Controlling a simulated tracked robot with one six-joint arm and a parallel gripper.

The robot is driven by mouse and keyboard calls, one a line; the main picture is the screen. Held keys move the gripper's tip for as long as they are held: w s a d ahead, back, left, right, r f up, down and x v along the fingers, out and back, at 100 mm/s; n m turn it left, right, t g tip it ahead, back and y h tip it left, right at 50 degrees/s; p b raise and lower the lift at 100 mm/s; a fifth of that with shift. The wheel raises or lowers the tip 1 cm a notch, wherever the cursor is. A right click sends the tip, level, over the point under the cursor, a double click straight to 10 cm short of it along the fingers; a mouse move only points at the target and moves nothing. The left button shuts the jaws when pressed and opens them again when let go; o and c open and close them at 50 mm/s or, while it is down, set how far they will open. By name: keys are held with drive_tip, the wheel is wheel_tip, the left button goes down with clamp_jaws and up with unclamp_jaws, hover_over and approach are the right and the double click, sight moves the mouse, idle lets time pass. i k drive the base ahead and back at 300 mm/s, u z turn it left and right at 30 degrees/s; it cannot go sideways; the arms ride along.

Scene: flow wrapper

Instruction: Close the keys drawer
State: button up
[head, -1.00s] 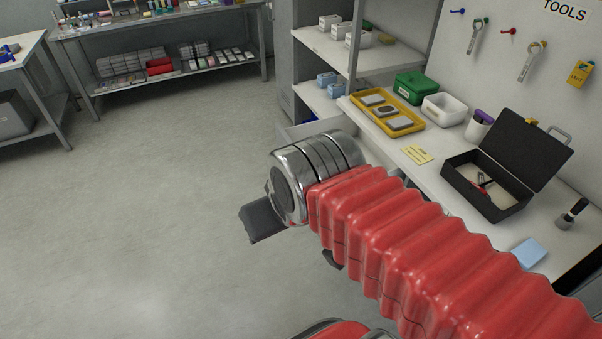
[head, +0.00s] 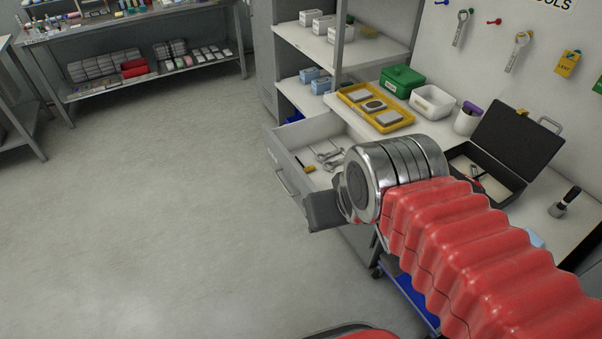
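A grey drawer (head: 277,161) stands pulled out from under the workbench, its front facing left with a bar handle (head: 287,183). Inside lie metal tools that look like spanners (head: 328,157) and a yellow-and-black piece (head: 304,163). A small label is on the front, too small to read, so I cannot confirm it is the keys drawer. My gripper (head: 322,213) is a dark grey piece beyond the metal wrist, in front of the drawer's near right part in the picture. My wrist hides part of the drawer. The fingers cannot be told apart.
The workbench (head: 418,121) carries a yellow tray (head: 399,127), a green box (head: 403,81), a white bin (head: 432,101) and an open black case (head: 515,143). Shelves (head: 340,50) stand behind. A blue-shelved cart (head: 412,291) is below the bench. The floor at left is clear.

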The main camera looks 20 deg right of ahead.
sight(325, 133)
drive_tip(key=i, duration=1)
drive_tip(key=z, duration=0.05)
drive_tip(key=k, duration=1.35)
drive_tip(key=u, duration=0.5)
drive_tip(key=i, duration=0.95)
drive_tip(key=u, duration=0.55)
